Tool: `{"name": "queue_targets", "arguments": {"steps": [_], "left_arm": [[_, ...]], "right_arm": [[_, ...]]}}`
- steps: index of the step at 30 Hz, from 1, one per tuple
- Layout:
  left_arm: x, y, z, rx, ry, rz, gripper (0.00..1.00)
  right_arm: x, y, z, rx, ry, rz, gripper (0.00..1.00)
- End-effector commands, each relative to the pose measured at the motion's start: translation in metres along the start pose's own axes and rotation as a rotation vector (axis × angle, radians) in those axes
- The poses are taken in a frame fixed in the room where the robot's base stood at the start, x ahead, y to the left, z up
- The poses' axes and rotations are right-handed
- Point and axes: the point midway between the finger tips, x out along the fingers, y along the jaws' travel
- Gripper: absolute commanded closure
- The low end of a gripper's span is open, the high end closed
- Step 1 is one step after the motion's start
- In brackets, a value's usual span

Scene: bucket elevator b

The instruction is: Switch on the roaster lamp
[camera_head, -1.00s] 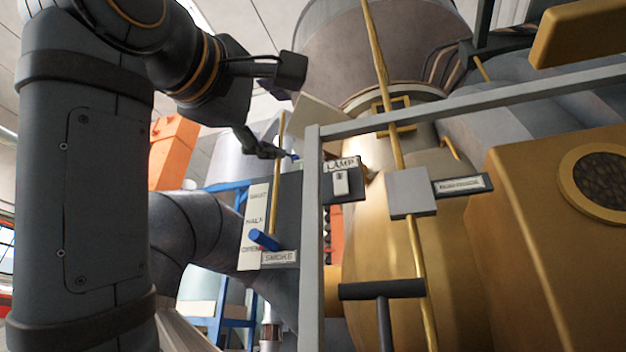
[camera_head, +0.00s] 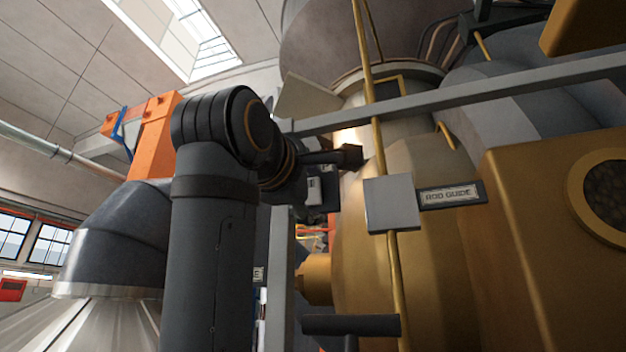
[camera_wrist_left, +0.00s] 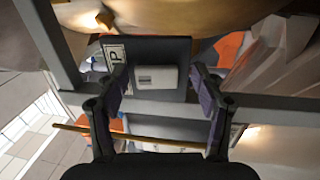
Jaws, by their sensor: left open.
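The lamp switch is a white block (camera_head: 313,190) on a dark plate, partly hidden behind my left arm in the head view. In the left wrist view the white switch (camera_wrist_left: 157,77) sits on its dark plate (camera_wrist_left: 170,50), with the end of a label showing a "P" (camera_wrist_left: 115,62) beside it. My left gripper (camera_wrist_left: 163,88) is open, its two fingers on either side of the switch in that view. I cannot tell whether they touch it. In the head view my left gripper (camera_head: 348,158) shows only partly, close to the switch. My right gripper is not in view.
A grey frame bar (camera_head: 450,98) crosses above the switch, and a grey post (camera_head: 282,285) stands below. The brass roaster body (camera_head: 420,270) is behind. A black crossbar (camera_head: 350,325) is low in front.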

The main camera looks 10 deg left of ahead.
Motion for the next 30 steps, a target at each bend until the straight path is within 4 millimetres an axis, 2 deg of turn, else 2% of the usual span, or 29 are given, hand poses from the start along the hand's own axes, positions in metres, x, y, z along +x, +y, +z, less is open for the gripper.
{"name": "queue_targets", "arguments": {"steps": [8,20,30], "left_arm": [[0.0023,-0.0004,-0.0004,0.0,0.001,0.001,0.32],[0.0023,-0.0005,-0.0001,0.0,0.0,0.001,0.85],[0.0021,0.004,-0.0001,0.001,0.0,-0.119,0.86]], "right_arm": [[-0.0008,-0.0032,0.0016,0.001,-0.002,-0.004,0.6],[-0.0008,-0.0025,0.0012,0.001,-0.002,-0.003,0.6],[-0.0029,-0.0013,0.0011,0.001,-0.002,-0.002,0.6]]}}
